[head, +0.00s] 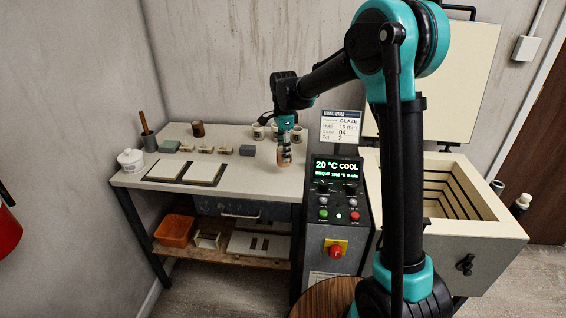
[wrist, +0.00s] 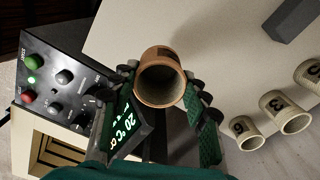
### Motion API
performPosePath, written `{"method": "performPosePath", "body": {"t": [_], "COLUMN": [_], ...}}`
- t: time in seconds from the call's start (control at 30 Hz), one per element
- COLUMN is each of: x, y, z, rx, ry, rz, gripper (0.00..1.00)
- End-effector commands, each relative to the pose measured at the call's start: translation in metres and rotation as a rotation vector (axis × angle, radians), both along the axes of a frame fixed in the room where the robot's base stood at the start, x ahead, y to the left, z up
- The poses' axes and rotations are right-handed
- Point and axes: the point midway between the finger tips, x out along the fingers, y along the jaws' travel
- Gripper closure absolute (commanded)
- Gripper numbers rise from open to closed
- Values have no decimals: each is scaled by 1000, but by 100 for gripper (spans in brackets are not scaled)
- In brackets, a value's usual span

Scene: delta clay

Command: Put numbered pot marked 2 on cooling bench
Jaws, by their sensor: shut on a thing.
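My gripper (head: 285,148) is shut on a reddish-brown clay pot (wrist: 160,80), with a green finger on either side of it in the wrist view. The pot (head: 284,160) shows in the head view over the right part of the pale bench top (head: 255,172); I cannot tell whether it touches the surface. A dark patch shows on the pot's side, but no number is readable. Cream pots stand on the bench in the wrist view: one marked 3 (wrist: 290,112), one marked what looks like 6 (wrist: 242,132), and a third (wrist: 310,72) cut by the edge.
A control panel (head: 338,190) reading 20 °C COOL stands beside the bench's right end. The open kiln (head: 460,220) is further right. Two pale tiles (head: 204,173), small blocks, a brown pot (head: 198,129) and a white tub (head: 131,160) are on the left. The front middle is clear.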

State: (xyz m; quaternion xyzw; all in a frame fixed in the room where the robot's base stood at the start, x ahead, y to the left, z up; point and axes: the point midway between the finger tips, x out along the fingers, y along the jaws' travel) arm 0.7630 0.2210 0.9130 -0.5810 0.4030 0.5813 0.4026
Motion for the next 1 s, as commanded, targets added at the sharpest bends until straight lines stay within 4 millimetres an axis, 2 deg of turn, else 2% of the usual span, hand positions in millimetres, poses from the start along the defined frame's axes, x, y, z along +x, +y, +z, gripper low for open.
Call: {"method": "performPosePath", "body": {"t": [0.27, 0.5, 0.87, 0.9, 1.0], "x": [0, 0, 0, 0, 0], "y": [0, 0, 0, 0, 0], "z": [-20, -50, -54, -53, -53], "rx": [0, 0, 0, 0, 0], "ry": [0, 0, 0, 0, 0], "rz": [0, 0, 0, 0, 0], "gripper": [86, 86, 86, 50, 37]}}
